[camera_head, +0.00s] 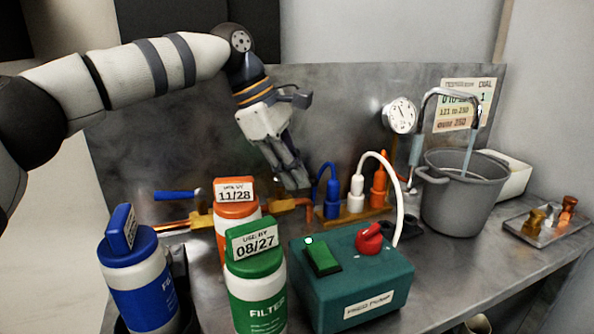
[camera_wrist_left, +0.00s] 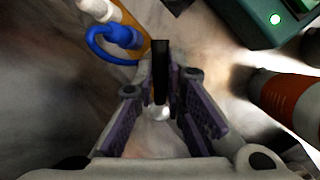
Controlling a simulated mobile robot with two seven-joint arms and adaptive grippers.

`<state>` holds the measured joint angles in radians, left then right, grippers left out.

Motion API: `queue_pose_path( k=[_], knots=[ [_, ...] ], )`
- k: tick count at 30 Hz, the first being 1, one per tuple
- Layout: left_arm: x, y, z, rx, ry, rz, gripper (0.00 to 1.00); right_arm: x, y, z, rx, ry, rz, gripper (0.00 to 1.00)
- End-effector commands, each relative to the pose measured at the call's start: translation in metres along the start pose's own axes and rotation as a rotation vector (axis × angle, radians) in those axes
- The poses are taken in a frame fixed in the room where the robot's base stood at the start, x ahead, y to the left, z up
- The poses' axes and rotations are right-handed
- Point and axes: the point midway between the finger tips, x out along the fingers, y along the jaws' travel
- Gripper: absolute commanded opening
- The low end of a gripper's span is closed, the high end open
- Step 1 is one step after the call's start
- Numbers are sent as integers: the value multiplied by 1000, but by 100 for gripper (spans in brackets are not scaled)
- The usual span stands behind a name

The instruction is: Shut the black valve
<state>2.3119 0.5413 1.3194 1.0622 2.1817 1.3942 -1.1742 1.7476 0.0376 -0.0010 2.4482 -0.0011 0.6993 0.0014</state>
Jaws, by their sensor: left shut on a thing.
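My left gripper (camera_head: 292,180) reaches down behind the orange filter and the teal pump box, over the copper pipe. In the left wrist view, the black valve's handle (camera_wrist_left: 161,68) is a dark upright bar between the two finger pads of my left gripper (camera_wrist_left: 160,105). The gripper is shut on this handle. A pale round part shows just below the handle. In the head view the gripper hides the black valve. My right gripper is in neither view.
A blue-handled valve (camera_head: 178,196) sits left on the pipe. Orange (camera_head: 237,208), green (camera_head: 257,290) and blue (camera_head: 140,280) filters stand in front. The teal pump box (camera_head: 350,280), coloured plugs (camera_head: 357,192) and a grey bucket (camera_head: 462,200) are to the right.

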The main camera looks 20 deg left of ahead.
Motion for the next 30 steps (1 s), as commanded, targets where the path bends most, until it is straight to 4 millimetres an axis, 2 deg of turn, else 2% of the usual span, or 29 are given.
queue_pose_path(
  k=[19,20,21,22,30],
  knots=[
    [-1,-1,0,41,-8,-15,0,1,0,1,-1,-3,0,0],
    [-1,-1,0,41,-8,-15,18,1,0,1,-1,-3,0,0],
    [-1,-1,0,41,-8,-15,27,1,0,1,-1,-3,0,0],
    [-1,-1,0,41,-8,-15,32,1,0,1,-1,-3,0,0],
    [-1,-1,0,41,-8,-16,32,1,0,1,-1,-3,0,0]
  ],
)
